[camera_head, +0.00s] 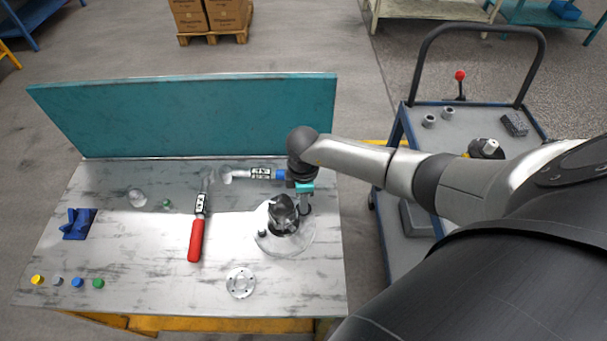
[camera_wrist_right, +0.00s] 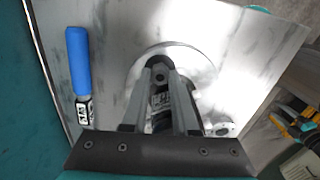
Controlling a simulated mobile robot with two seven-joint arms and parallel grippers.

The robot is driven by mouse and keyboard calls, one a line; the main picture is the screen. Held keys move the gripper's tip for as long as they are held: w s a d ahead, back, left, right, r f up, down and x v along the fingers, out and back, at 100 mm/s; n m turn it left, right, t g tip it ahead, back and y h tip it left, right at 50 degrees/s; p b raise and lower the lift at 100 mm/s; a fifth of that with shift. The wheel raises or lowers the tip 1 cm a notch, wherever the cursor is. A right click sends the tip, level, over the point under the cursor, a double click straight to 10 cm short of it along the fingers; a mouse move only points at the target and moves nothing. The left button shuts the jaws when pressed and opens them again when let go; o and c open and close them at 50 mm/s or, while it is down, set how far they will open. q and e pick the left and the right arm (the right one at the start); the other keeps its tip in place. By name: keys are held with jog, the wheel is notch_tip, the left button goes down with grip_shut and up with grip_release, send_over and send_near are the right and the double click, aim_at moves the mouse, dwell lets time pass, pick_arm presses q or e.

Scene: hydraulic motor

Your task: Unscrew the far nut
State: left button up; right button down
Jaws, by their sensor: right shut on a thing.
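The hydraulic motor (camera_head: 283,212) stands on a round pale base flange (camera_head: 270,245) at the right of the workbench. My right gripper (camera_head: 306,208) points down at the far right side of the motor. In the right wrist view its two fingers (camera_wrist_right: 160,66) come together over the flange (camera_wrist_right: 140,66), shut on a small dark nut (camera_wrist_right: 160,76) between the tips. The fingers and my gripper hide most of the nut, and the head view does not show it clearly. My left gripper is not in view.
A blue-handled tool (camera_head: 262,174) lies behind the motor and a red-handled tool (camera_head: 196,240) left of it. A holed disc (camera_head: 240,282) lies in front. Small coloured caps (camera_head: 77,282) and a blue part (camera_head: 78,223) are at left. A teal panel (camera_head: 190,115) closes the back.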

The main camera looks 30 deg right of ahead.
jog(key=n, duration=0.5)
jog(key=shift+n, duration=0.4)
jog(key=n+b, duration=0.1)
jog(key=n, duration=0.3)
jog(key=shift+r, duration=0.1)
jog(key=shift+r, duration=0.15)
notch_tip(320, 180, up, 4)
jog(key=p, duration=0.4)
